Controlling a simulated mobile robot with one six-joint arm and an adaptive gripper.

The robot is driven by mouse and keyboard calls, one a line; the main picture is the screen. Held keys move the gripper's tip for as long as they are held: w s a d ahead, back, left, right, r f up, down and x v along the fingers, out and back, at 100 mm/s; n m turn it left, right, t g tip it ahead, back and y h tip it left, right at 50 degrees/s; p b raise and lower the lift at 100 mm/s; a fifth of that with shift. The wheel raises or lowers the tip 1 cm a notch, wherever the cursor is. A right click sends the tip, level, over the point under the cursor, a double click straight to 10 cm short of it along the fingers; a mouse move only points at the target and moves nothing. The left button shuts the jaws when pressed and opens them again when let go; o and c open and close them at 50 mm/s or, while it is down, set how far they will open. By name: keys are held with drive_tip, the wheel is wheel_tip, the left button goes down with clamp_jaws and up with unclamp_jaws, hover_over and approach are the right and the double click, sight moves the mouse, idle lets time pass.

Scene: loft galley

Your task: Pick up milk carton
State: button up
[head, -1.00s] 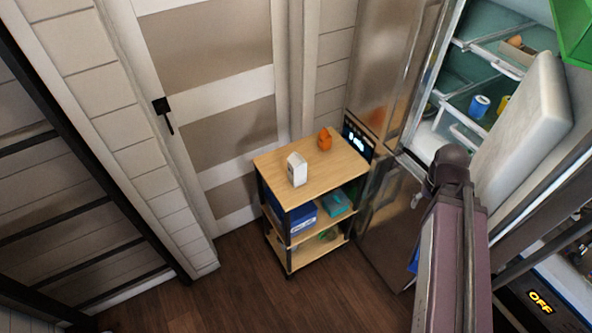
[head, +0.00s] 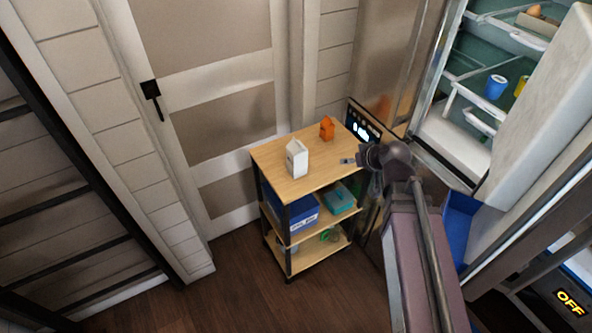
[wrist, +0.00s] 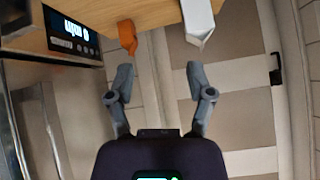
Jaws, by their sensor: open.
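A white milk carton (head: 297,158) stands upright on the wooden top of a small shelf cart (head: 268,157). In the wrist view the white carton (wrist: 199,18) is at the top, right of centre. My gripper (head: 348,161) is at the right edge of the cart top, to the right of the carton and apart from it. In the wrist view my gripper (wrist: 160,76) has its two fingers spread with nothing between them. The carton lies beyond the right fingertip.
A small orange carton (head: 327,128) stands behind and right of the white one. The open fridge (head: 440,130) with its door (head: 535,100) is at the right. The cart's lower shelves hold a blue box (head: 296,217) and a teal box (head: 339,198). A closed door (head: 205,75) stands behind.

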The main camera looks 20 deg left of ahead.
sight(295, 141)
drive_tip(key=w+a+f+n+t+y+b, duration=0.1)
drive_tip(key=a+b, duration=0.4)
drive_tip(key=a, duration=0.6)
drive_tip(key=shift+n+t+y+b, duration=0.4)
drive_tip(key=shift+n+t+y, duration=0.2)
drive_tip(key=shift+t+y, duration=0.5)
drive_tip(key=shift+w+a+f, duration=0.1)
drive_tip(key=shift+a+f, duration=0.05)
drive_tip(key=b+x, duration=0.3)
drive_tip(key=x, duration=0.5)
drive_tip(key=shift+a, duration=0.25)
drive_tip(key=shift+f, duration=0.1)
drive_tip(key=shift+s+f+b+x, duration=0.1)
drive_tip(key=shift+b+x, duration=0.55)
drive_tip(key=shift+x, duration=0.65)
drive_tip(key=shift+s+f+b+x, duration=0.15)
drive_tip(key=shift+b+x, duration=0.5)
drive_tip(key=shift+x, duration=0.65)
drive_tip(key=shift+a+r, duration=0.1)
